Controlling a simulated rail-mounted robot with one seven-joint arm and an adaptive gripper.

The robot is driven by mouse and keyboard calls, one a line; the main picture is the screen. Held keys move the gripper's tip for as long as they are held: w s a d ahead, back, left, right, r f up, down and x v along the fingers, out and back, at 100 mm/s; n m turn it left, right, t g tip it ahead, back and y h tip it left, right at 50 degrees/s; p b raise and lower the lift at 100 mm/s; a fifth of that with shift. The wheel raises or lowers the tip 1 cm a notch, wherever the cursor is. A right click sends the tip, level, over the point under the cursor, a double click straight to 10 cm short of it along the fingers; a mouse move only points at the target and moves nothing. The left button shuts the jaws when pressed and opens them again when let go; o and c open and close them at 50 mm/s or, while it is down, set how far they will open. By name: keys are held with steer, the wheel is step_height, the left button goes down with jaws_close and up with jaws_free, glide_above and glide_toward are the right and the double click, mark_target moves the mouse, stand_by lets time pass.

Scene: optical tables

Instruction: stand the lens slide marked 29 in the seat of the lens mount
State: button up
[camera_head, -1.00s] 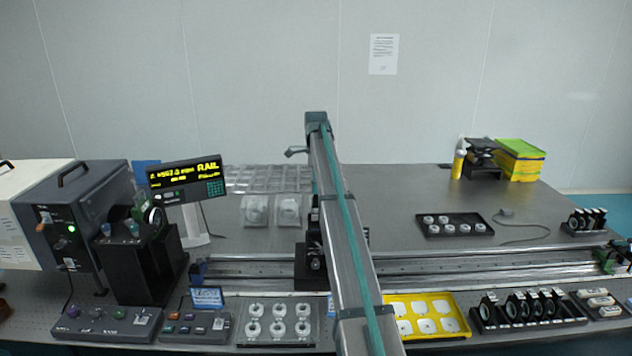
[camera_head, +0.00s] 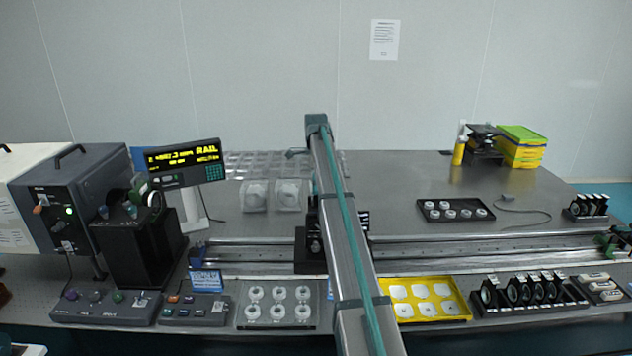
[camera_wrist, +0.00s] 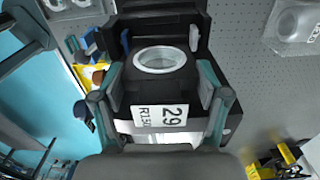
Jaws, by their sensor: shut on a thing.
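The lens slide marked 29 (camera_wrist: 160,115) is a black plate with a white label and a pale lens ring (camera_wrist: 160,60). In the wrist view my gripper (camera_wrist: 160,88) is shut on it, one teal finger on each side. A black stepped part (camera_wrist: 160,18) lies just beyond the slide, perhaps the lens mount. I cannot tell whether they touch. In the head view a black carrier, likely the lens mount (camera_head: 311,250), stands on the rail, partly hidden by my arm. My gripper is hidden there.
The rail (camera_head: 255,256) runs across the table. In front are a tray of white-ringed parts (camera_head: 242,322), a yellow tray (camera_head: 464,306) and a black rack of lens slides (camera_head: 565,293). A dark box (camera_head: 70,200) stands left. The table behind the rail is partly clear.

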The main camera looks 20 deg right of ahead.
steer(key=shift+f+b, duration=0.35)
steer(key=shift+f, duration=1.45)
steer(key=shift+f, duration=0.2)
steer(key=o, duration=1.3)
steer(key=shift+r, duration=0.15)
steer(key=shift+r+p, duration=2.25)
steer(key=shift+r, duration=2.6)
